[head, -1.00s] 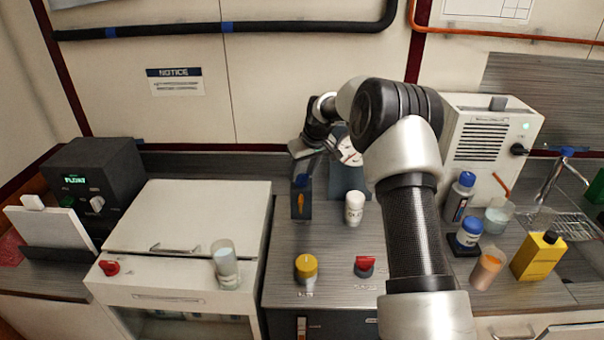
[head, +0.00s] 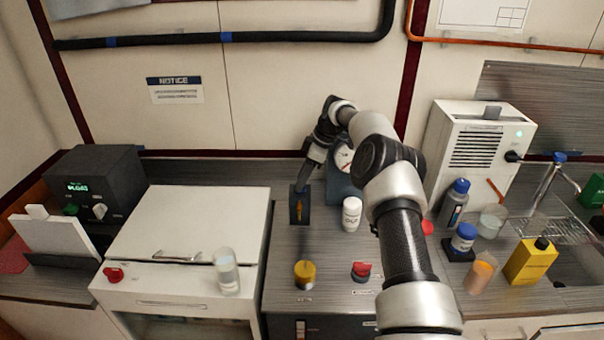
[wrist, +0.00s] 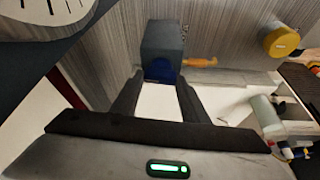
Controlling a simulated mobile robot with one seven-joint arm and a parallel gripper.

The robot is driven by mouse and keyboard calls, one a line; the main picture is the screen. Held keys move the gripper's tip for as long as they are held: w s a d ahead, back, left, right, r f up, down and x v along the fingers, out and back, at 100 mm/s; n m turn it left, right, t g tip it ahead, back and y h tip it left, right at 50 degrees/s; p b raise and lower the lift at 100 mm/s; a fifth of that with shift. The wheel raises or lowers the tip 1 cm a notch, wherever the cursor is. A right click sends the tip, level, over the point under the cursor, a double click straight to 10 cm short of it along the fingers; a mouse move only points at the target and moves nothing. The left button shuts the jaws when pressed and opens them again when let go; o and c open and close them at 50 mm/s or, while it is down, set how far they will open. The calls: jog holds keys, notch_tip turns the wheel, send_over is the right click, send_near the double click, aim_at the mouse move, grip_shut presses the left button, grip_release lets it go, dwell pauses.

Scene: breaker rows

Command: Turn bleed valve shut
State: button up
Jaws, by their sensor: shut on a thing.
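A dark upright block with an orange lever (head: 299,208) stands on the grey bench, left of the gauge. The wrist view shows the block (wrist: 161,42), its blue part (wrist: 160,72) and the orange lever (wrist: 200,63) pointing to the right. My gripper (head: 300,187) is at the top of this block. Its fingers (wrist: 158,82) are shut on the blue part, which they partly hide. I cannot read any label naming the bleed valve. A yellow knob (head: 305,272) and a red knob (head: 361,271) sit nearer the bench front, apart from my gripper.
A round gauge (head: 343,158) stands behind my arm, with a white bottle (head: 352,213) close by. A white cabinet (head: 187,225) is on the left. A vented white box (head: 478,150), several bottles and a yellow can (head: 530,260) crowd the right side.

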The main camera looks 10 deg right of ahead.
jog(key=shift+n+g+p, duration=0.3)
jog(key=shift+n+p, duration=0.35)
jog(key=shift+n, duration=0.15)
jog(key=o, duration=1.1)
jog(key=shift+c, duration=0.2)
jog(key=shift+r, duration=0.15)
